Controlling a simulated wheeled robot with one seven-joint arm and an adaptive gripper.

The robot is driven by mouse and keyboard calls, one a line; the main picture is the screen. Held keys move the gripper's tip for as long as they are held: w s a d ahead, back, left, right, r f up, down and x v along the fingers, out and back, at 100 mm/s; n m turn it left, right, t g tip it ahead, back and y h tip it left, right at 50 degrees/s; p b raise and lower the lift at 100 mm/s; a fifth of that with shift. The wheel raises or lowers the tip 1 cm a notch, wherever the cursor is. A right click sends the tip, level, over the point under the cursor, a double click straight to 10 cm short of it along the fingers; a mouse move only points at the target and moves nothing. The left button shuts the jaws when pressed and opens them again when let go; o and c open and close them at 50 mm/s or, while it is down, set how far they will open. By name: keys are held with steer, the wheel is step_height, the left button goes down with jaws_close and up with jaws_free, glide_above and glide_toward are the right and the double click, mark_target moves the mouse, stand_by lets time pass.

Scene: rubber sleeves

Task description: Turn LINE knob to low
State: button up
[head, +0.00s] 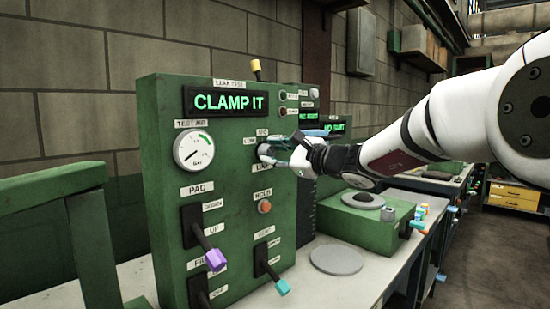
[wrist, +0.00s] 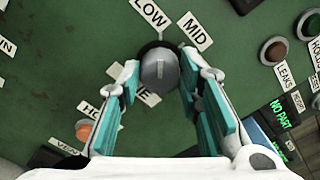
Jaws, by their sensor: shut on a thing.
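The LINE knob (wrist: 159,72) is a dark grey round knob on the green panel (head: 165,150). In the wrist view its LOW label (wrist: 150,13) is above it and its MID label (wrist: 193,33) is up and to the right. The LINE label below it is partly covered. A pale mark on the knob runs roughly up the picture; I cannot tell exactly which label it meets. My gripper (head: 268,151) is at the panel, its teal-padded fingers shut on the knob from both sides, as the wrist view shows.
A lit CLAMP IT display (head: 229,101) and a pressure gauge (head: 194,149) are to the left. An orange HOLD button (head: 264,207) is below. Purple-tipped (head: 215,259) and teal-tipped (head: 282,286) levers stick out lower down. A green box (head: 365,222) stands on the bench at right.

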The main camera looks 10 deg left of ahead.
stand_by(0.3)
steer(key=o, duration=1.1)
steer(key=shift+o, duration=0.2)
steer(key=v, duration=1.2)
steer(key=s+f+n+g+h+p, duration=0.1)
steer(key=s+f+n+g+h, duration=0.3)
steer(key=s, duration=0.7)
steer(key=s+f+n+g+h+p, duration=0.15)
steer(key=s+n, duration=0.35)
steer(key=s, duration=0.6)
steer(key=s+d+f+n+h+p, duration=0.1)
steer(key=s+d+f+n+h, duration=0.1)
steer(key=s+d, duration=0.4)
steer(key=s+d+f+n+g+h+p, duration=0.1)
steer(key=s+d+f+n+h, duration=0.2)
steer(key=s+d, duration=0.3)
steer(key=s+d+f+n+h, duration=0.2)
steer(key=s+d+f+h, duration=0.1)
steer(key=s+d, duration=0.3)
steer(key=shift+s+f+h+p, duration=0.35)
steer(key=shift+s+p, duration=0.05)
steer(key=shift+s, duration=0.1)
